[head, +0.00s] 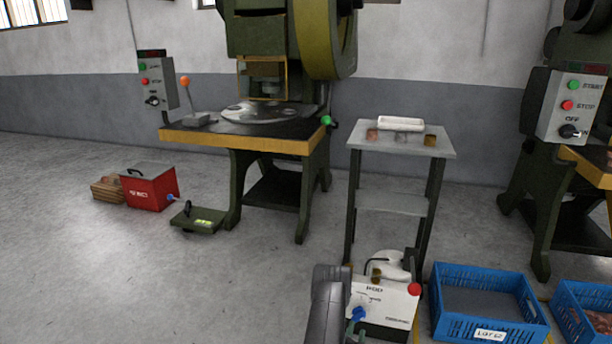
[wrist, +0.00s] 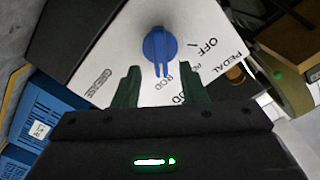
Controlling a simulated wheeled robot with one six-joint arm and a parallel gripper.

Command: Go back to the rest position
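My gripper (wrist: 158,67) shows in the wrist view with its two green fingers apart and nothing between the tips. Just beyond them is a blue knob (wrist: 160,45) on a white panel (wrist: 110,45) lettered "OFF" and "PEDAL". The knob's narrow end points down in the picture, toward the gap between the fingers; I cannot tell the exact distance. In the head view, the white control box (head: 390,302) with a red button (head: 414,289) stands at lower middle, its blue knob (head: 358,314) on the front. My dark arm is beside it on the left.
Blue crates (head: 445,322) stand on the right of the box. A grey side table (head: 405,144) with small copper-coloured pieces is behind it. A green press (head: 245,147), a red case (head: 150,190) and a pedal (head: 196,218) are at left. The left foreground floor is clear.

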